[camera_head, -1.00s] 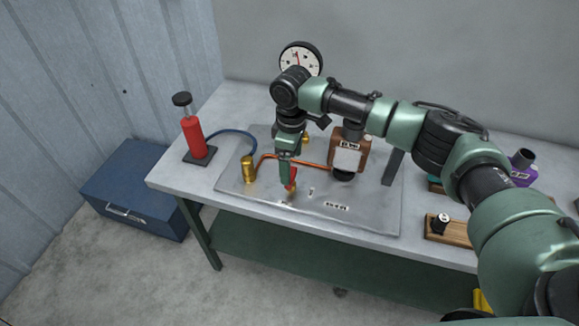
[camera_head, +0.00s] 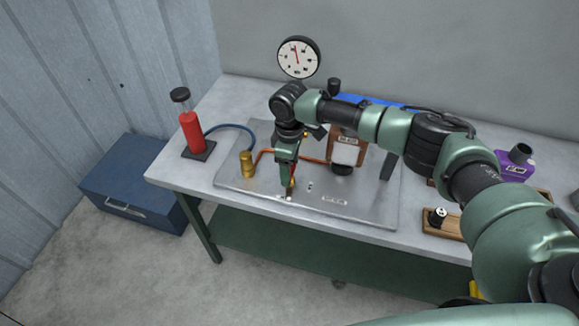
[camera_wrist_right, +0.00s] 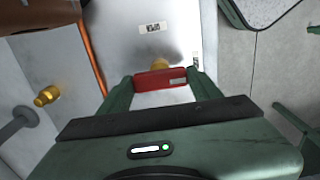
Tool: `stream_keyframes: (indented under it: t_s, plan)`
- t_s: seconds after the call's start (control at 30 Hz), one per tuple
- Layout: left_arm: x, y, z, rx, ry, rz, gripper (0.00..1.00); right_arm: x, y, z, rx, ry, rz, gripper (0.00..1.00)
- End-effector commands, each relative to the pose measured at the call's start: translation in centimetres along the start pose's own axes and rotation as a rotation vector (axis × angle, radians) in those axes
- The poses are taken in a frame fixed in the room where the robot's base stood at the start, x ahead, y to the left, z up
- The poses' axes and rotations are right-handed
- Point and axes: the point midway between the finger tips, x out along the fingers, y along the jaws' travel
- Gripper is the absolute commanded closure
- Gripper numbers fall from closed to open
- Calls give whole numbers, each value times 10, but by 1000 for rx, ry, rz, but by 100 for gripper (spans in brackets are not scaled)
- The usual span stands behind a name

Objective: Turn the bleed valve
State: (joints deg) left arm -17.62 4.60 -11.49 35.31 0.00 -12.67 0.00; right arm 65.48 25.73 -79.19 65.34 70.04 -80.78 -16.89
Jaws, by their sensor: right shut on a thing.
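The bleed valve's red handle (camera_wrist_right: 160,77) lies between the two fingers of my right gripper (camera_wrist_right: 161,80) in the right wrist view, with a brass fitting (camera_wrist_right: 160,63) just beyond it. In the head view my right gripper (camera_head: 288,190) points down at the front of the metal plate (camera_head: 365,205), and its fingers mostly hide the valve. It is shut on the red handle. A copper pipe (camera_head: 312,159) runs behind the gripper to a brass cylinder (camera_head: 247,165) on the left. My left gripper is not in view.
A red pump (camera_head: 192,132) with a blue hose (camera_head: 232,127) stands at the bench's left end. A round gauge (camera_head: 298,57) is at the back. A brown-framed part (camera_head: 347,148) stands right of the gripper. A purple item (camera_head: 515,166) and wooden block (camera_head: 441,224) are at the right.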

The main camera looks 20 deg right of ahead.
Motion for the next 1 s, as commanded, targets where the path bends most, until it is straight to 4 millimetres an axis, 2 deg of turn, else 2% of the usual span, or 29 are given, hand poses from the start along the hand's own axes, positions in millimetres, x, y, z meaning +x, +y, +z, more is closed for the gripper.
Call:
stream_keyframes:
  t_s: [0.37, 1.0]
  plan:
    - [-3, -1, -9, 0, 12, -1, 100, 0, -1, -1, -130, 3, -1, 77]
    - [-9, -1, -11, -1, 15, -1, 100, 0, -1, -2, -716, 5, 1, 77]
